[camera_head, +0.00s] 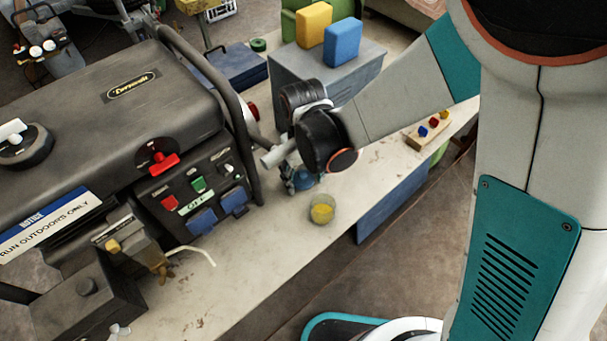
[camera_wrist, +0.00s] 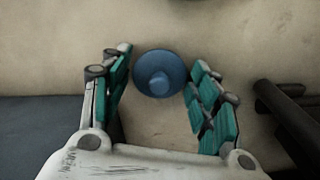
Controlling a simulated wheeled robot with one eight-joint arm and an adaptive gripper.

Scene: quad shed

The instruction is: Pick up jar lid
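A round blue lid with a small central knob, which looks like the jar lid (camera_wrist: 161,75), lies on the pale bench top (camera_head: 255,262) in the wrist view. My gripper (camera_wrist: 160,60) is open, with one teal-padded finger on each side of the lid. A gap shows between the lid and the left finger; the right finger is close to its edge, and I cannot tell if it touches. In the head view the lid (camera_head: 304,180) is a partly hidden blue patch under my gripper. A small round jar (camera_head: 321,209) with yellow contents stands just in front.
A large dark generator (camera_head: 120,95) with a tubular frame stands close on the left. A grey box (camera_head: 345,75) behind my gripper carries yellow (camera_head: 314,24) and blue (camera_head: 342,42) blocks. A wooden tray (camera_head: 412,140) with coloured pegs lies right.

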